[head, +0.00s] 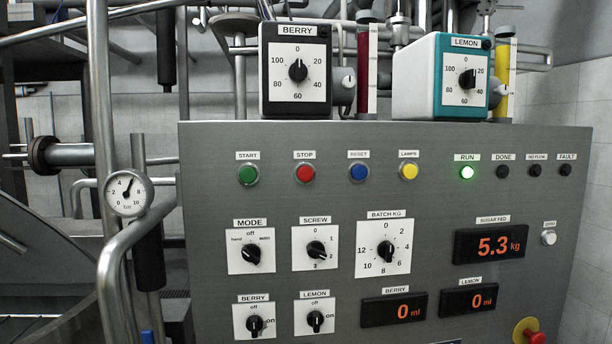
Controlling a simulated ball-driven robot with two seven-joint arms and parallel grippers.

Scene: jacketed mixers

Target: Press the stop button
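The stop button (305,173) is a round red button in a metal ring, under a label reading STOP, in the upper left part of the grey control panel (330,211). It sits between the green start button (248,175) and the blue reset button (358,172). Nothing covers it. The green RUN lamp (467,172) is lit. The sugar fed display (490,245) reads 5.3 kg. Neither of my grippers shows in the head view.
A yellow lamps button (408,171) is right of reset. A red emergency knob (528,332) is at the lower right. BERRY (295,68) and LEMON (448,76) dial boxes stand on top. Pipes and a pressure gauge (129,193) are at left. The space before the panel looks clear.

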